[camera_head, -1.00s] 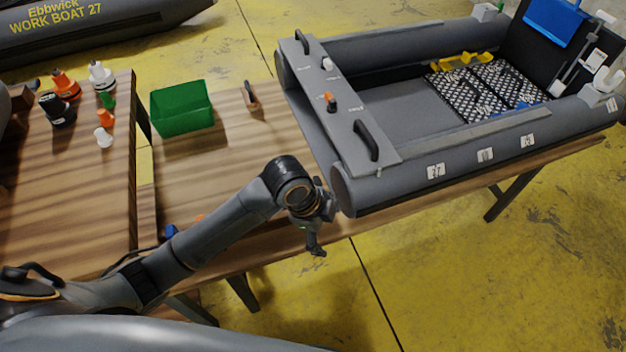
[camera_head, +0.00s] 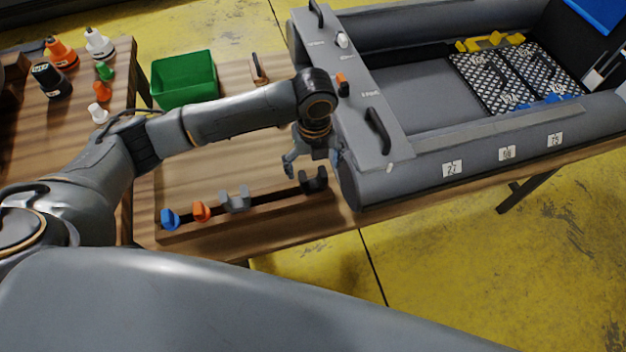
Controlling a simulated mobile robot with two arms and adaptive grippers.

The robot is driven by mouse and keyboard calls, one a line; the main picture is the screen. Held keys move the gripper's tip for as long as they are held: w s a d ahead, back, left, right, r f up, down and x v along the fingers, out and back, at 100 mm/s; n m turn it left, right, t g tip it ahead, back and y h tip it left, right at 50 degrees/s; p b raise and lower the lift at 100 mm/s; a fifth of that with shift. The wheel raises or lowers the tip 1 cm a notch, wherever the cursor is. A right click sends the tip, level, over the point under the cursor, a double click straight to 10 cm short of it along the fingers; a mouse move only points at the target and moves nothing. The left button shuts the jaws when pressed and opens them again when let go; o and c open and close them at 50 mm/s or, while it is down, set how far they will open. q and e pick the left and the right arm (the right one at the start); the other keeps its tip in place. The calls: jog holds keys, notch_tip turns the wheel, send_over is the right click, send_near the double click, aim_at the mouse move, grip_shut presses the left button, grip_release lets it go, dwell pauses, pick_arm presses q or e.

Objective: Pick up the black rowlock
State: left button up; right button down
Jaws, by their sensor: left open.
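The black rowlock (camera_head: 314,181) stands at the right end of a wooden rack (camera_head: 260,213) near the table's front edge, close to the boat's tube. In the same row are a grey rowlock (camera_head: 236,201), an orange rowlock (camera_head: 201,211) and a blue rowlock (camera_head: 169,218). My left gripper (camera_head: 312,168) is open and points down just above the black rowlock, its fingers spread to either side. I cannot tell whether it touches the rowlock. My right gripper is not in view.
The grey inflatable boat (camera_head: 420,95) lies right of the gripper, its tube very near. A green bin (camera_head: 184,82) stands behind my left arm. Several coloured valve-like parts (camera_head: 62,55) stand on the left table.

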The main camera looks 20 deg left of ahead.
aim_at(313, 184)
pick_arm(q)
notch_tip(313, 184, down, 2)
jog(key=shift+f, duration=0.2)
notch_tip(313, 184, down, 5)
jog(key=shift+a, duration=0.15)
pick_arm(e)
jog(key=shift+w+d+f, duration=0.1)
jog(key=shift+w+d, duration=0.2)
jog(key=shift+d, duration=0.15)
pick_arm(q)
jog(key=shift+c, duration=0.4)
jog(key=c, duration=1.2)
jog(key=shift+r, duration=0.35)
notch_tip(313, 184, up, 11)
jog(key=p, duration=0.2)
jog(key=shift+f+p, duration=0.2)
jog(key=shift+p, duration=0.1)
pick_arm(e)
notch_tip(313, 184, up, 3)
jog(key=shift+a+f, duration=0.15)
